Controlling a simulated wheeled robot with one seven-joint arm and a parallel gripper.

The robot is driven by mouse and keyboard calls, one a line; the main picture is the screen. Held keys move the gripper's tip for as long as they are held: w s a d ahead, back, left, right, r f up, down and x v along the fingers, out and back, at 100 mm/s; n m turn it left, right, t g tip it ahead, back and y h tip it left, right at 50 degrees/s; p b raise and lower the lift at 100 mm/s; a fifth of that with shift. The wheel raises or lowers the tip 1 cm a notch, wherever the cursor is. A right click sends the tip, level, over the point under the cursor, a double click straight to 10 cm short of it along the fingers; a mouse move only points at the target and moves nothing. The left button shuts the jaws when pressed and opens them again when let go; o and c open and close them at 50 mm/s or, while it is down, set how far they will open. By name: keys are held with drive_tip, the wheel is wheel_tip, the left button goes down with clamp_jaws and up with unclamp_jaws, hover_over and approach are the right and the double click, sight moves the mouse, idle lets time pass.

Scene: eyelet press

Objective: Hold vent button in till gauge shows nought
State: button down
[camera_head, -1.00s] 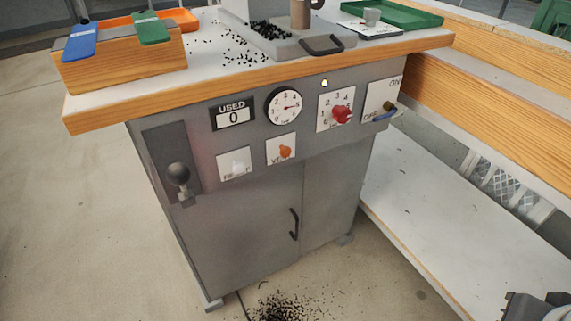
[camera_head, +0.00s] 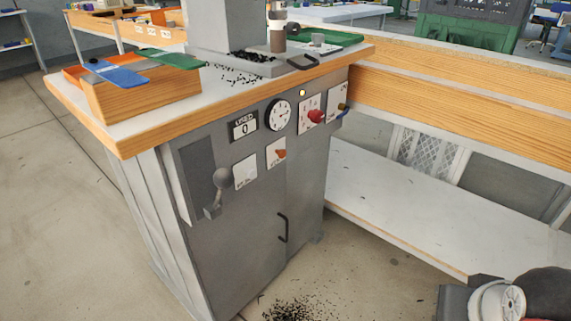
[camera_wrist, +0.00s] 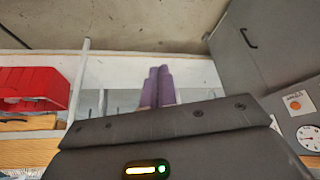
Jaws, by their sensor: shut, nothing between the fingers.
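The vent button (camera_head: 281,153) is a small orange knob on a white plate, on the grey cabinet's front panel. It also shows at the right of the wrist view (camera_wrist: 295,105). The gauge (camera_head: 279,117) is a round white dial just above it, partly cut off in the wrist view (camera_wrist: 310,137). Its needle seems to point right; the reading is too small to be sure. My gripper (camera_wrist: 158,72) has purple fingers, closed together and empty. It points at floor and shelf, left of the panel and apart from the button.
The worktop edge (camera_head: 230,95) overhangs the panel. A low white shelf (camera_head: 400,200) stands at right. Black bits litter the floor (camera_head: 290,308).

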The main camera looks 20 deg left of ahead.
sight(283, 155)
drive_tip(key=w+a+m+g+y+b, duration=0.1)
drive_tip(key=w+a+m+y, duration=0.1)
drive_tip(key=a+m+y, duration=0.3)
drive_tip(key=w+a+f+m+g+y, duration=0.1)
drive_tip(key=w+a+m+g+y, duration=0.15)
drive_tip(key=a, duration=0.35)
drive_tip(key=w+a+m+g+y+b, duration=0.1)
drive_tip(key=w+a+m+y, duration=0.2)
drive_tip(key=a, duration=0.3)
drive_tip(key=w+a+r+m+t+y, duration=0.1)
drive_tip(key=w+a+m+t+y, duration=0.1)
drive_tip(key=w+m, duration=0.4)
drive_tip(key=w+a+r+m+t+y, duration=0.1)
drive_tip(key=w+a+m+t+y, duration=0.1)
drive_tip(key=w+m+t+y, duration=0.2)
drive_tip(key=w+m+b, duration=0.1)
drive_tip(key=w+m, duration=0.1)
drive_tip(key=w, duration=0.2)
drive_tip(key=shift+w+a+m, duration=0.25)
drive_tip(key=shift+w+m, duration=0.1)
drive_tip(key=shift+t, duration=0.25)
drive_tip(key=p+x, duration=0.1)
drive_tip(key=x, duration=1.3)
drive_tip(key=shift+f, duration=0.1)
